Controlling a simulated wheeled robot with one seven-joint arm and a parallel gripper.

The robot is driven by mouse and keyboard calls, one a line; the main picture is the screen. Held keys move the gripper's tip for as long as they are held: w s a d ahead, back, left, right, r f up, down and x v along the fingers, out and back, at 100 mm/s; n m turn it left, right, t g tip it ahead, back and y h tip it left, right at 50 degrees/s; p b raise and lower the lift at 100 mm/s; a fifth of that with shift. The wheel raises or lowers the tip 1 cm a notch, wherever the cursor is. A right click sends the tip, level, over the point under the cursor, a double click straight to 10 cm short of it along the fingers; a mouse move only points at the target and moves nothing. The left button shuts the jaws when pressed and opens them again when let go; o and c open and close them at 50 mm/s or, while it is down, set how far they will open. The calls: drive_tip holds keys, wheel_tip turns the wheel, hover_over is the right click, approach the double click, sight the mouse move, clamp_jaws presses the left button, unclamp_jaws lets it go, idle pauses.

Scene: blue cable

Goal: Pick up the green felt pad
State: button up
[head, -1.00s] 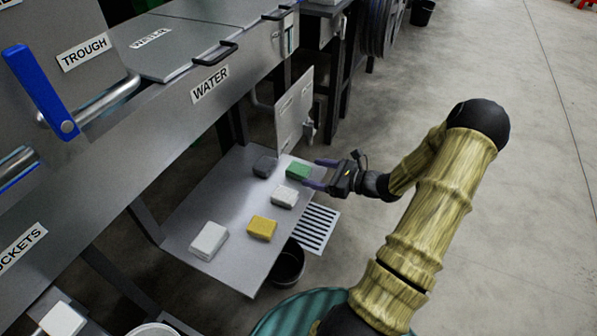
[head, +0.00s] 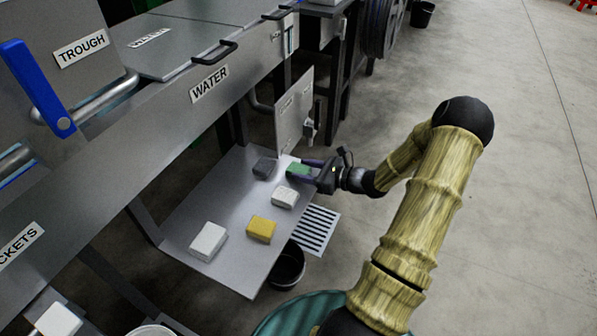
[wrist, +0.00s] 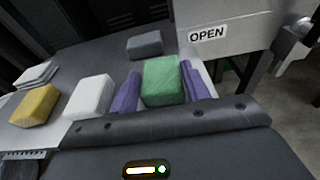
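The green felt pad (head: 298,170) lies at the far right corner of the low metal shelf (head: 205,190). In the wrist view the green pad (wrist: 162,82) sits between the two purple fingers of my gripper (wrist: 160,92). The fingers are apart, one on each side of the pad. A narrow gap shows on the left; the right finger is very close, and I cannot tell whether it touches. In the head view my gripper (head: 306,168) reaches in from the right and partly hides the pad.
A white block (head: 285,197) lies just in front of the pad, and a dark grey block (head: 264,168) to its left. A yellow block (head: 261,229) and another white block (head: 208,241) lie nearer. An upright panel (head: 293,118) stands behind. Floor to the right is clear.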

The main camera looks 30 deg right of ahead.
sight(306, 171)
drive_tip(key=c, duration=0.3)
drive_tip(key=shift+c, duration=0.2)
wheel_tip(306, 171, up, 10)
drive_tip(key=p, duration=0.2)
idle(0.6)
